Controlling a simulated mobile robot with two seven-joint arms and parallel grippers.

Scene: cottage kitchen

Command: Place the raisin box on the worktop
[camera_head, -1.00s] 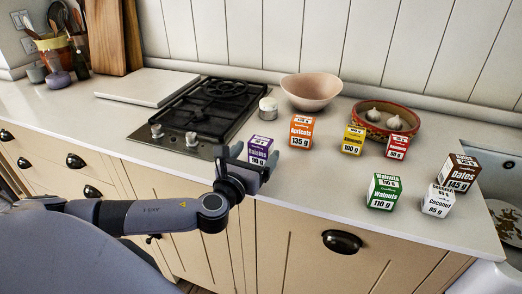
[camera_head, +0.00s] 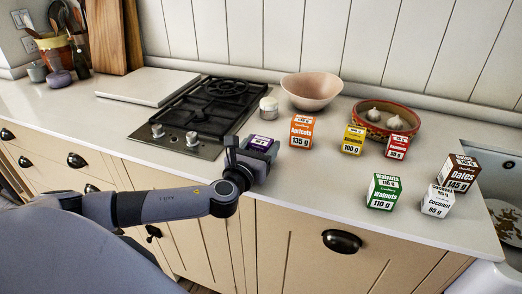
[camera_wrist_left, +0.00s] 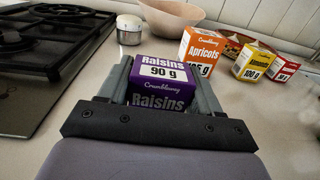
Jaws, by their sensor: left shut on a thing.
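The purple raisin box (camera_wrist_left: 160,82) is between the two fingers of my left gripper (camera_wrist_left: 162,92) in the left wrist view. The gripper is shut on it. In the head view the raisin box (camera_head: 261,142) shows only its top part, and my left gripper (camera_head: 258,152) hides the rest. The box is at the worktop (camera_head: 300,175), just right of the hob. I cannot tell whether its bottom touches the surface. My right gripper is not in view.
An orange apricots box (camera_head: 302,131) stands close to the right. The gas hob (camera_head: 205,115) is to the left. Walnuts (camera_head: 384,191) and coconut (camera_head: 438,201) boxes stand farther right, with bare worktop between.

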